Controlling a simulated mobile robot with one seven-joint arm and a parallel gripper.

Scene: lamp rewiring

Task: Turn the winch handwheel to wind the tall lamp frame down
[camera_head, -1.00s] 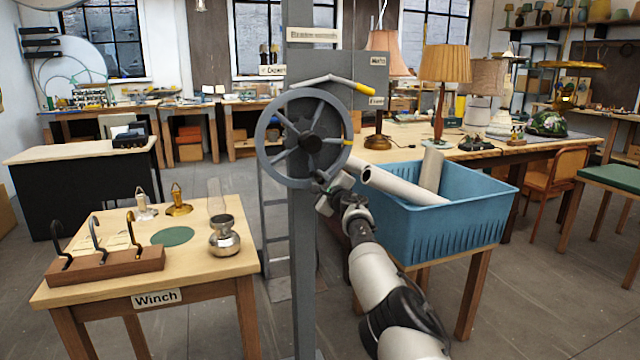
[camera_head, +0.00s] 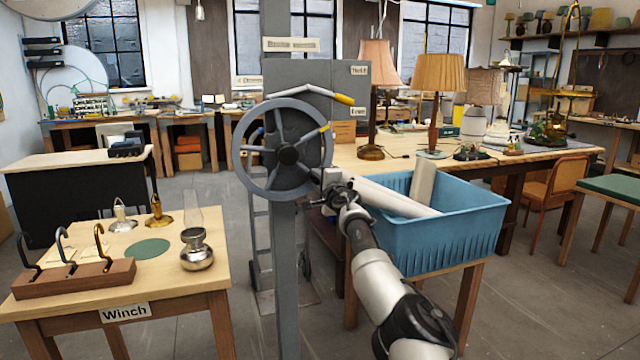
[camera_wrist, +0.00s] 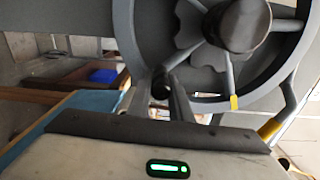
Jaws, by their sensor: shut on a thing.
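The grey spoked handwheel (camera_head: 242,155) is mounted on a grey post, with a yellow mark on its upper right spoke. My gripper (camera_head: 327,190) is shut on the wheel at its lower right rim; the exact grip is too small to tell. In the wrist view the wheel (camera_wrist: 125,35) fills the top, with its dark hub and yellow mark. The tall lamp frame (camera_head: 572,20), brass with a loop on top, stands at the right above the far bench.
A blue crate (camera_head: 450,235) with white tubes stands right beside my arm. The small table (camera_head: 200,285) labelled "Winch" at left holds a hook rack, an oil lamp and small brass parts. Open floor lies between the tables.

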